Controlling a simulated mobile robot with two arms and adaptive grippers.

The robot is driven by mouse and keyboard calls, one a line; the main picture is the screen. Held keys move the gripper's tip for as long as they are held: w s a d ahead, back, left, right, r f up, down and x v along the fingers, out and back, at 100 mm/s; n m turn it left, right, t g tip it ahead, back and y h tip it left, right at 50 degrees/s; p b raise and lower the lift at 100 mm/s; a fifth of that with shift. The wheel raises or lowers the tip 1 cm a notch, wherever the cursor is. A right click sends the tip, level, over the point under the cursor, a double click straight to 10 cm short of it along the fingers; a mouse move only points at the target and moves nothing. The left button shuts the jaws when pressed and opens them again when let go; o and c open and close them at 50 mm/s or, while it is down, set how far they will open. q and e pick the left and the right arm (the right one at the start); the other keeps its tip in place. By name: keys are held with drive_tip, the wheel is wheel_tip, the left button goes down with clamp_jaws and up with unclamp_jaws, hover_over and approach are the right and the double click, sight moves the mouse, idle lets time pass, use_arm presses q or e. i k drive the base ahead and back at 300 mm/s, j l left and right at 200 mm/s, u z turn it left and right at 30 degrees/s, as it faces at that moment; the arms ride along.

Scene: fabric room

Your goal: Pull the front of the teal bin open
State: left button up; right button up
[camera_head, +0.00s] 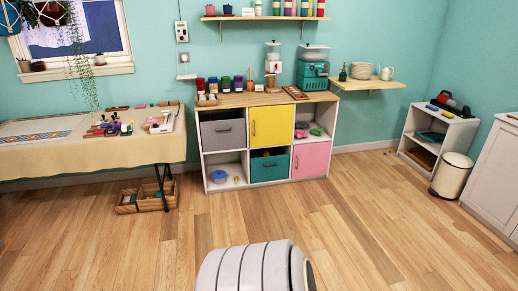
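The teal bin (269,168) sits in the lower middle compartment of a white cube shelf (209,182) against the back wall. A dark handle shows near the top of its front. A dark gap with something small shows above its front edge, and I cannot tell whether the front is tilted. The shelf is well ahead of me across the floor. Neither of my grippers is in view.
A yellow door (272,125), a grey bin (223,134) and a pink door (311,160) surround the teal bin. A cloth-covered table (75,155) stands at left, with a wooden crate (143,197) below. A cream trash can (452,175) stands at right. The wood floor (340,225) before the shelf is clear.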

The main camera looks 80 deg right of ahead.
sight(265, 160)
drive_tip(key=z, duration=2.9)
